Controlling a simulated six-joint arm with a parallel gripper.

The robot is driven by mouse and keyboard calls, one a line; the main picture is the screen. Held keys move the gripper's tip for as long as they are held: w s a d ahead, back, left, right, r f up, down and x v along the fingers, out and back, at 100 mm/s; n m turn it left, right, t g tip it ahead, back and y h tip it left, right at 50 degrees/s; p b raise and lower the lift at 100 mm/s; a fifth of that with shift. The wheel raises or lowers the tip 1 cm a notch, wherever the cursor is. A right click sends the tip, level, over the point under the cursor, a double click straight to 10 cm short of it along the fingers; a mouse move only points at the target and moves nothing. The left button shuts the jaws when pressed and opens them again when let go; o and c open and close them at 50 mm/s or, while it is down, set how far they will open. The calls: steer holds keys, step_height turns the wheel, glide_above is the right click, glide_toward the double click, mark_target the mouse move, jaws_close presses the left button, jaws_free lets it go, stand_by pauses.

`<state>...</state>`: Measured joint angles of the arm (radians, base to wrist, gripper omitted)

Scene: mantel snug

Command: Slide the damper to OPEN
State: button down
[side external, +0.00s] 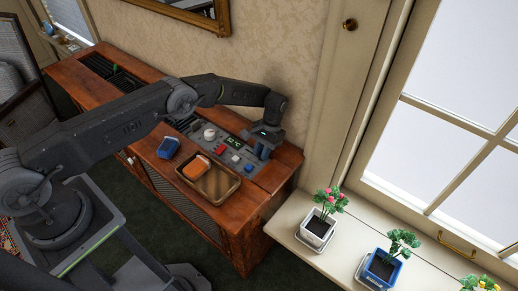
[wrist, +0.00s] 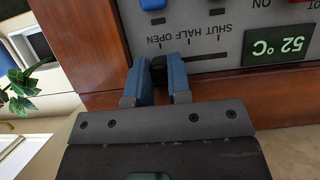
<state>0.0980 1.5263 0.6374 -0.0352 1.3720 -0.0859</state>
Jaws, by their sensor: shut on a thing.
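The damper is a slider with a dark knob (wrist: 158,68) in a slot on the grey control panel (wrist: 200,20). In the wrist view the panel lettering is upside down, with OPEN at the left, HALF in the middle and SHUT at the right. The knob is at the left end of the slot, by the OPEN mark. The empty slot runs to its right. My gripper (wrist: 160,78) has its two blue fingers closed on the knob, one on each side. In the side view my gripper (side external: 262,150) is at the panel's right end and hides the knob.
The green display (wrist: 277,45) reads 52 °C. Red and blue controls and a white knob (side external: 209,133) are on the panel. A tray (side external: 232,188) holding an orange item (side external: 195,167) and a blue item (side external: 168,147) lie in front. Potted plants stand on the windowsill.

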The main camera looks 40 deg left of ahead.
steer(key=c, duration=1)
jaws_free()
steer(key=shift+d, duration=0.15)
steer(key=shift+c, duration=0.2)
step_height(320, 180, up, 10)
steer(key=w, duration=0.1)
steer(key=shift+w, duration=0.1)
steer(key=s+a+r+t, duration=0.1)
steer(key=s+r+t, duration=0.15)
steer(key=r, duration=0.65)
steer(key=s+a+r+t, duration=0.1)
steer(key=s+r, duration=0.3)
steer(key=r, duration=0.5)
steer(key=s+a+r+t, duration=0.2)
steer(key=s+r, duration=0.1)
steer(key=r, duration=0.7)
steer(key=s+a+r+t, duration=0.2)
steer(key=s+t, duration=0.2)
steer(key=s, duration=2)
steer(key=shift+s+t, duration=0.15)
steer(key=shift+t, duration=0.2)
